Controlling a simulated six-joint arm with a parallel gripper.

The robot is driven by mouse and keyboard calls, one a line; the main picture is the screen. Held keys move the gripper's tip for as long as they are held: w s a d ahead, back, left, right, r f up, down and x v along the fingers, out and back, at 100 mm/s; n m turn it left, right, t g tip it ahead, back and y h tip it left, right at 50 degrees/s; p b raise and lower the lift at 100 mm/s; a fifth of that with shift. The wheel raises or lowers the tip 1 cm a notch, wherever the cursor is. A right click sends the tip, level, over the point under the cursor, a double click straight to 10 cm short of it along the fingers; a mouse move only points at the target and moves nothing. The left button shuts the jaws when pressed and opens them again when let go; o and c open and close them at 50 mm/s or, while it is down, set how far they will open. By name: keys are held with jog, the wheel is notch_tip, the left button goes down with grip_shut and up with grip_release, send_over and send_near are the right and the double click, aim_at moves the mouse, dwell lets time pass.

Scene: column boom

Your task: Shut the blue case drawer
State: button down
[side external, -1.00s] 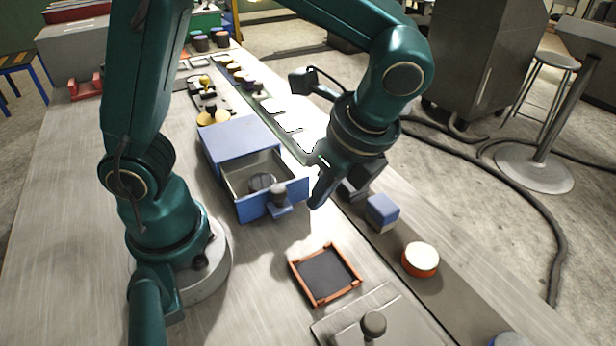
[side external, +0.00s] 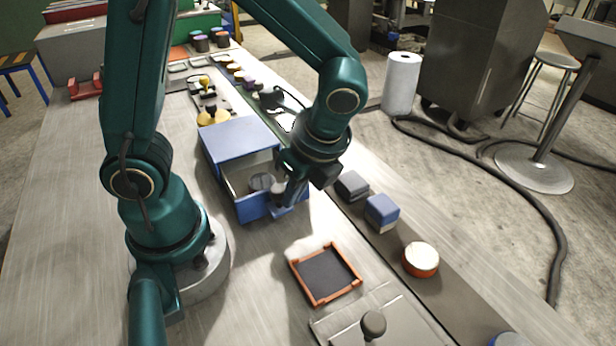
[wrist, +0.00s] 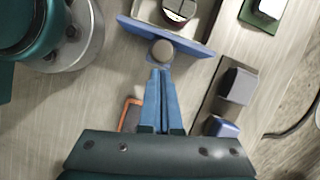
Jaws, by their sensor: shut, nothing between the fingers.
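The blue case (side external: 238,140) stands on the table with its drawer (side external: 252,207) pulled part way out. A round dark-and-light item (side external: 262,182) lies inside the drawer. My gripper (side external: 284,203) is at the drawer front, its fingers shut and empty. In the wrist view, the closed fingertips (wrist: 160,72) point at the round grey knob (wrist: 163,50) on the drawer's blue front (wrist: 190,42). The tips look very close to the knob; I cannot tell if they touch it. My gripper partly hides the drawer's right side in the side view.
An orange-framed dark tray (side external: 325,274) lies in front of the case. A grey block (side external: 352,186), a blue block (side external: 381,212) and an orange-and-white round piece (side external: 420,259) sit on the dark strip at right. A knobbed plate (side external: 372,326) lies at the front.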

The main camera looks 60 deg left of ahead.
jog(key=a, duration=1.1)
jog(key=shift+a, duration=0.4)
jog(key=shift+w+d, duration=0.1)
jog(key=shift+d, duration=0.3)
jog(key=d, duration=0.2)
jog(key=w+d, duration=0.1)
jog(key=shift+d+r, duration=0.1)
jog(key=shift+d, duration=0.3)
jog(key=shift+d+r+t, duration=0.6)
jog(key=shift+d+r, duration=0.95)
jog(key=shift+r, duration=3.95)
jog(key=s+d+f+n+t+h, duration=0.1)
jog(key=s+d+n+t+h, duration=0.3)
jog(key=n, duration=1.1)
jog(key=shift+d+f+t, duration=0.4)
jog(key=shift+d+t, duration=0.4)
jog(key=shift+d, duration=0.05)
